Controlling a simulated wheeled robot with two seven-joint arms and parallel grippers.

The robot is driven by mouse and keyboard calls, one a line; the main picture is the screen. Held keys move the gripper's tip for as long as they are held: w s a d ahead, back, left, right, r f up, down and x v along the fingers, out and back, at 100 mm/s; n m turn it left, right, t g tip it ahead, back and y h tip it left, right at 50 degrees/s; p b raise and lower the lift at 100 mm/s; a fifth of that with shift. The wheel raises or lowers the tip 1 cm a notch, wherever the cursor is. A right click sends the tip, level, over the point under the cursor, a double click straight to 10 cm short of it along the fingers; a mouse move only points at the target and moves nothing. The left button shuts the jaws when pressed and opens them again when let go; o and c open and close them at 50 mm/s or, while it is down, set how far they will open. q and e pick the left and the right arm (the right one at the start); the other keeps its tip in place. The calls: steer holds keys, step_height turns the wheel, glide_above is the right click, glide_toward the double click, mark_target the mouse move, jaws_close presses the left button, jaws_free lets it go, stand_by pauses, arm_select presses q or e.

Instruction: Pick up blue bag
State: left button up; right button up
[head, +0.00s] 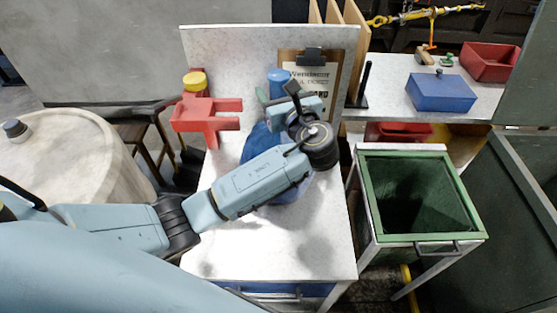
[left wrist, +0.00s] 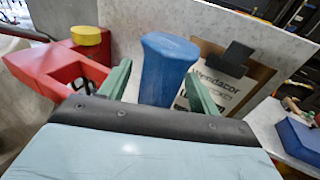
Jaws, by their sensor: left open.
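The blue bag (head: 258,142) stands on the white table, with much of its body hidden behind my left arm. Its narrow upper end pokes up beyond the gripper. In the left wrist view the blue bag's top (left wrist: 168,62) rises between the two green fingers, with space visible on both sides. My left gripper (head: 277,96) is open at the bag's upper part; the left wrist view also shows its fingers (left wrist: 158,88). I cannot tell whether either finger touches the bag. My right gripper is not in view.
A red clamp-like block (head: 205,118) with a yellow cap stands left of the bag. A clipboard (head: 308,72) leans on the upright panel behind. A green-rimmed bin (head: 462,205) stands right of the table. A blue box (head: 441,92) sits on the back bench. The table's front is clear.

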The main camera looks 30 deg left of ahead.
arm_select(q)
jaws_close()
stand_by(0.3)
steer(key=shift+r, duration=0.1)
steer(key=shift+r, duration=0.15)
